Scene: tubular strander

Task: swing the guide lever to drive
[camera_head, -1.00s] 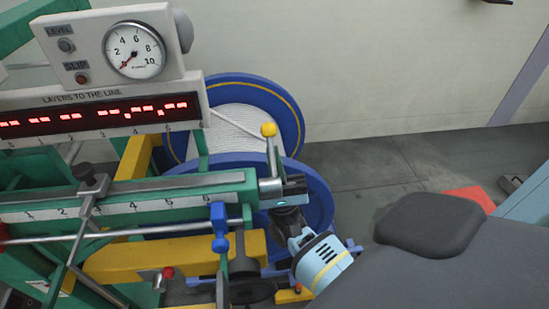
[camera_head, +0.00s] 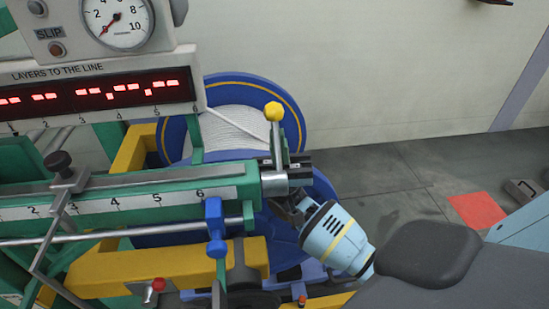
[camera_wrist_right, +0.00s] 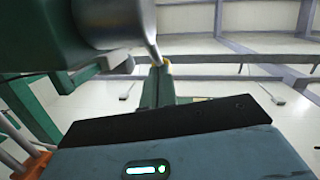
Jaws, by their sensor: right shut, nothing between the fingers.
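The guide lever is a short metal rod with a yellow ball knob (camera_head: 274,111), standing nearly upright on a grey metal hub at the right end of the green scale beam (camera_head: 160,203). My right gripper (camera_head: 298,160) is right beside the lever's lower part, below the knob, with its dark jaws shut and partly hidden behind the rod and hub. I cannot tell whether it touches the lever. In the right wrist view, the rod and its yellow end (camera_wrist_right: 163,62) show beyond the dark jaw (camera_wrist_right: 170,122). My left gripper is out of view.
A blue reel (camera_head: 295,110) wound with white line stands behind the lever. A blue clamp (camera_head: 214,228) sits on the rod below the beam. A yellow frame bar (camera_head: 170,268) runs under it. The display panel (camera_head: 95,92) is at upper left.

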